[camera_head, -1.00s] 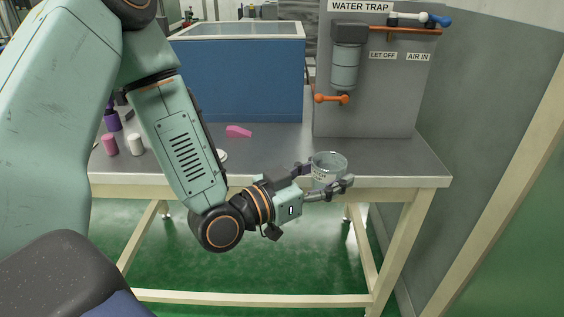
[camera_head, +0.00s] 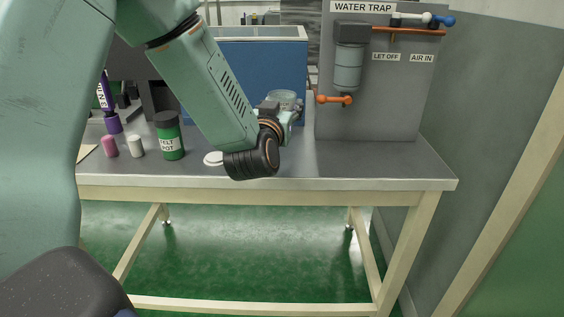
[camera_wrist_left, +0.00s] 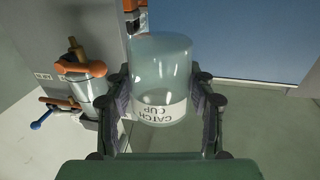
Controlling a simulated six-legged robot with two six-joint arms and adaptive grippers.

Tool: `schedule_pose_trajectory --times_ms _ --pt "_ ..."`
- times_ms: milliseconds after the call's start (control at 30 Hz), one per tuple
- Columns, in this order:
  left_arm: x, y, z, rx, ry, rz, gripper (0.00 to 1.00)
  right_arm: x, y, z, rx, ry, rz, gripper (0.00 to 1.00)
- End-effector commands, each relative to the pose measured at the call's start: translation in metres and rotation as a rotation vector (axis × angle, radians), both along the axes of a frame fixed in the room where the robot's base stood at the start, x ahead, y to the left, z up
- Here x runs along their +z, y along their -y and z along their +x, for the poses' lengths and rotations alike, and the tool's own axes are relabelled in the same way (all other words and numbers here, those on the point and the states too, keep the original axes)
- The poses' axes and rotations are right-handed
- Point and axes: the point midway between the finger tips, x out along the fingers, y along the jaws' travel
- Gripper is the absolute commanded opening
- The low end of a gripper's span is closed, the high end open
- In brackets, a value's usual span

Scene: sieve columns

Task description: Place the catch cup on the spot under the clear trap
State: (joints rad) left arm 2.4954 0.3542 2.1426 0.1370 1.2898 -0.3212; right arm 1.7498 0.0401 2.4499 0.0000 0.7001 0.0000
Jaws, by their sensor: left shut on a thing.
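The catch cup (camera_wrist_left: 163,75) is a clear glass cup with a white label reading CATCH CUP. My left gripper (camera_wrist_left: 164,100) is shut on it, one finger on each side, in the left wrist view. In the head view the cup (camera_head: 284,98) is held above the bench, left of the grey panel and in front of the blue tank, and my left gripper (camera_head: 290,112) is partly hidden by its wrist. The clear trap (camera_head: 347,68) hangs on the panel with an orange lever below it. The spot under it cannot be made out. My right gripper is not in view.
The grey WATER TRAP panel (camera_head: 400,100) stands on the bench (camera_head: 350,165). The blue tank (camera_head: 262,70) is behind the cup. A green felt pot (camera_head: 170,140), a pink piece (camera_head: 109,146) and a white piece (camera_head: 136,146) stand at left. The bench front right is clear.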

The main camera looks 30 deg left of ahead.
Motion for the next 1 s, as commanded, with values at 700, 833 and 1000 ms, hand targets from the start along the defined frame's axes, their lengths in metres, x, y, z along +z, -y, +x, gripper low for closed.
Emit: schedule_pose_trajectory --times_ms 700,833,1000 --pt "-0.065 0.001 0.0 -0.003 0.0 0.0 0.33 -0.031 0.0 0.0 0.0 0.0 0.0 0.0" --pt "-0.087 0.001 0.0 -0.003 -0.004 0.002 0.33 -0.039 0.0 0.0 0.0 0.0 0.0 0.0" --pt "-0.097 0.001 0.0 -0.004 0.0 0.0 0.33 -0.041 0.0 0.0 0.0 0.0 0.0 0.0"
